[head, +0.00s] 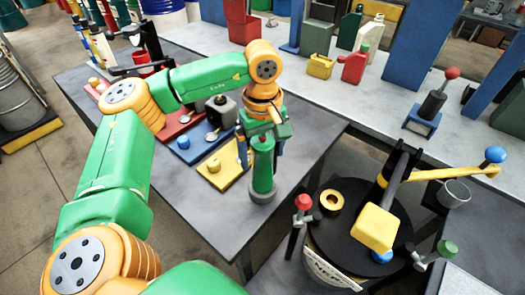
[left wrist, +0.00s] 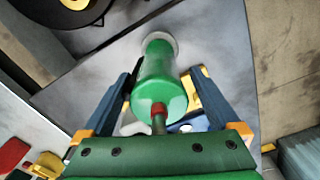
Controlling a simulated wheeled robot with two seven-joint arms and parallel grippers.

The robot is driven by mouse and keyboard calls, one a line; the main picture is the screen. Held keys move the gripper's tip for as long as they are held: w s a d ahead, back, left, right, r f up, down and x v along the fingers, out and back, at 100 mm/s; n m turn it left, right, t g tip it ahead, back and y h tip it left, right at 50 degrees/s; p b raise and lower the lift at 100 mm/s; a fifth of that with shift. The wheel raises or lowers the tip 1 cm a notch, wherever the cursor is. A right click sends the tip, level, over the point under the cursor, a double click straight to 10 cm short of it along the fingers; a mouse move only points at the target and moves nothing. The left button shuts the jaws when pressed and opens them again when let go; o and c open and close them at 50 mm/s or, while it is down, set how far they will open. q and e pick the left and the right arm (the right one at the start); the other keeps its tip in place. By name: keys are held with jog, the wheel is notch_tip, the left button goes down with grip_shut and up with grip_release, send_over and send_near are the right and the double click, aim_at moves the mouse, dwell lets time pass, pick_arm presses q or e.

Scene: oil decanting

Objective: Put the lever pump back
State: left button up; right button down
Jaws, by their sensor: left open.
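A green upright cylinder (head: 263,170) stands near the front edge of the grey table, and I cannot tell whether it is a pump. My left gripper (head: 262,140) is over its top from above. In the left wrist view the cylinder (left wrist: 160,80) has a red tip and a pale foot, and lies between the spread blue fingers of the gripper (left wrist: 165,100), which is open. A black post with a yellow lever (head: 455,174) and blue knob rises at the black drum top (head: 345,240). My right gripper is not in view.
A yellow block (head: 375,228) and a yellow ring (head: 332,201) are on the drum top. Red-knobbed (head: 303,202) and green-knobbed (head: 447,248) levers stand beside it. Red, blue and yellow mats with small parts lie behind the cylinder. A red-knobbed device (head: 432,103) stands on the back counter.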

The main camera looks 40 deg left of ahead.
aim_at(263, 141)
pick_arm(q)
jog(key=shift+r, duration=0.25)
notch_tip(263, 141, up, 6)
jog(key=shift+w+f, duration=0.1)
jog(key=shift+f, duration=0.05)
notch_tip(263, 141, up, 7)
jog(key=shift+f+p, duration=0.1)
jog(key=shift+p, duration=1.15)
